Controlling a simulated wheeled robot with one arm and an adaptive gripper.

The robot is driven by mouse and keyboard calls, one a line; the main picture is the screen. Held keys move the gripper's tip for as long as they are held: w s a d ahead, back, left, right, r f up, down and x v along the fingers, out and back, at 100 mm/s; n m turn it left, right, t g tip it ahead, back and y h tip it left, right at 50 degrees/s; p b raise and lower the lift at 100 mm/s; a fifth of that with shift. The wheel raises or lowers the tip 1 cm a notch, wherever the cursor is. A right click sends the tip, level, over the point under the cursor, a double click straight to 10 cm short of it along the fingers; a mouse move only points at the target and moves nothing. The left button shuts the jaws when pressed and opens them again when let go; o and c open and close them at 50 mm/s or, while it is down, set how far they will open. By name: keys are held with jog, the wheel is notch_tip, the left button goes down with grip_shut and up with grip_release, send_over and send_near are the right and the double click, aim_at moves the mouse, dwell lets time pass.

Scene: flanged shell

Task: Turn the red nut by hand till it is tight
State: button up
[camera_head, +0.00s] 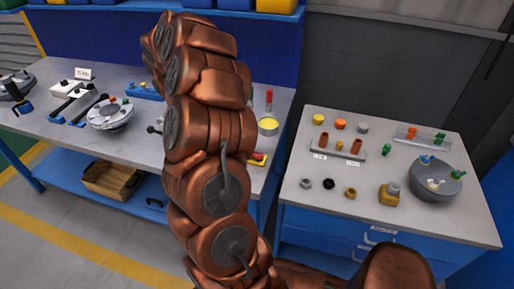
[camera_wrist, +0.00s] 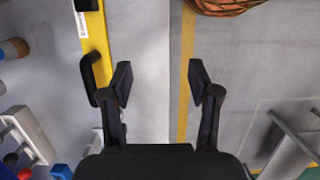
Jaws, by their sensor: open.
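In the head view, a light grey flanged shell (camera_head: 108,119) stands on the left bench, with a small red piece (camera_head: 113,98) on top that looks like the red nut. It is too small to tell how it sits. A darker grey flanged shell (camera_head: 436,184) with blue and green pieces stands on the right bench. My gripper (camera_wrist: 160,82) shows in the wrist view, open, with nothing between its fingers. In the head view my copper arm stands upright and hides the gripper. The red piece cannot be made out for certain in the wrist view.
The left bench (camera_head: 45,125) holds tools, a red-topped item (camera_head: 269,99) and a yellow-topped cup (camera_head: 268,126). In the wrist view, a yellow bar with a black handle (camera_wrist: 94,75) lies left of the fingers.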

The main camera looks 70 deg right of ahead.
jog(key=s+d+f+p, duration=0.1)
jog(key=s+d+f, duration=0.1)
jog(key=s+d, duration=0.35)
jog(key=m+g, duration=0.2)
send_near(258, 153)
jog(key=shift+s+a+f+p, duration=0.1)
jog(key=shift+s+f+p, duration=0.2)
jog(key=shift+f+p, duration=0.15)
jog(key=shift+s+f, duration=0.35)
jog(key=shift+p+x, duration=1.6)
jog(key=shift+x, duration=1.9)
jog(key=shift+w, duration=0.2)
jog(key=c, duration=1.2)
jog(key=shift+o, duration=0.2)
jog(key=shift+f+b, duration=0.2)
jog(key=shift+b, duration=0.15)
